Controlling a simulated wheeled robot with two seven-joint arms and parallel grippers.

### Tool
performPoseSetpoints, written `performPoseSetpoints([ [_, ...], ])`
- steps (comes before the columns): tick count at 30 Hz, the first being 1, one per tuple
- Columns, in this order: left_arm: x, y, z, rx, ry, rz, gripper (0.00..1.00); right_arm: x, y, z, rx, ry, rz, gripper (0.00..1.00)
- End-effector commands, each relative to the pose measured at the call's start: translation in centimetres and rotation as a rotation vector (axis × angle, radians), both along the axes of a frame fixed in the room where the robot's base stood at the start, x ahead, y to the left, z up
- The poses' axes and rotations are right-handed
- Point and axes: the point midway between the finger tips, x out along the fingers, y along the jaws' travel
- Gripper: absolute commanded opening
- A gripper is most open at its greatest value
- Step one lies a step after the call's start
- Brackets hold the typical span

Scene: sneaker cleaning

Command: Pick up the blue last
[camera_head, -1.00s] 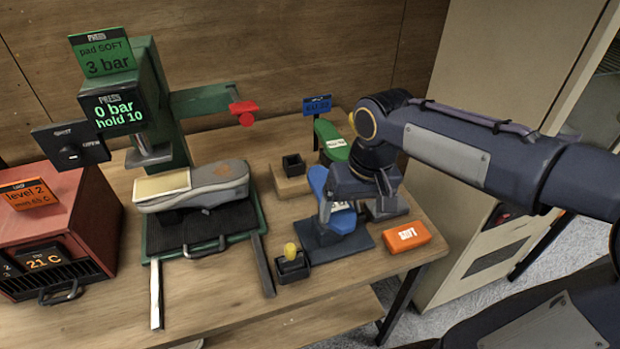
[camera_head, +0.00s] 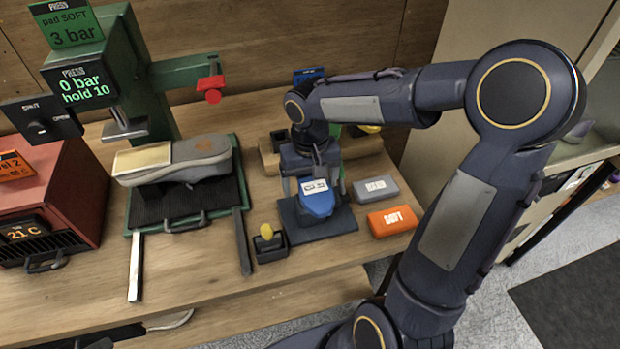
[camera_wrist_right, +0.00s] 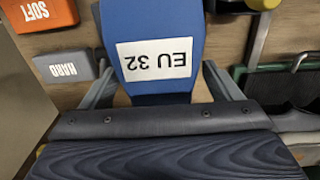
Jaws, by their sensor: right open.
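The blue last (camera_head: 318,203) lies on a dark blue pad (camera_head: 335,228), with a white label on top. In the right wrist view the blue last (camera_wrist_right: 157,25) fills the middle, its label reading EU 32. My right gripper (camera_head: 312,178) is over the last from behind, pointing down. In the wrist view its open fingers (camera_wrist_right: 163,88) stand on either side of the last. I cannot tell whether they touch it. Part of the last is hidden by the gripper. My left gripper is not in view.
A grey HARD block (camera_head: 376,189) and an orange SOFT block (camera_head: 391,220) lie right of the pad. A small black holder (camera_head: 271,250) with a yellow-topped item stands left. The green press (camera_head: 150,75) holds a grey sneaker (camera_head: 205,158) further left, beside a red heater box (camera_head: 60,205).

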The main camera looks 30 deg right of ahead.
Motion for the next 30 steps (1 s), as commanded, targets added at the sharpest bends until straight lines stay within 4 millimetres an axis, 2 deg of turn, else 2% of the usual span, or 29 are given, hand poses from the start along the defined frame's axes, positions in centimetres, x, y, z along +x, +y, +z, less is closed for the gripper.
performPoseSetpoints([
  [7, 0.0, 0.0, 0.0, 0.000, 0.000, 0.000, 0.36, 0.0, 0.0, -0.3, 0.000, 0.000, 0.000, 0.84],
  [18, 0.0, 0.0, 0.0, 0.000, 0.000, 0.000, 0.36, 0.0, 0.0, -0.2, 0.001, -0.002, 0.000, 0.39],
  [26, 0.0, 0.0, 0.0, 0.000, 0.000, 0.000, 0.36, 0.0, 0.0, 0.0, 0.000, -0.003, 0.000, 0.39],
  [30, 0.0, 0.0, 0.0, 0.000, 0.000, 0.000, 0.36, 0.1, 0.0, 0.8, 0.000, -0.006, -0.001, 0.39],
])
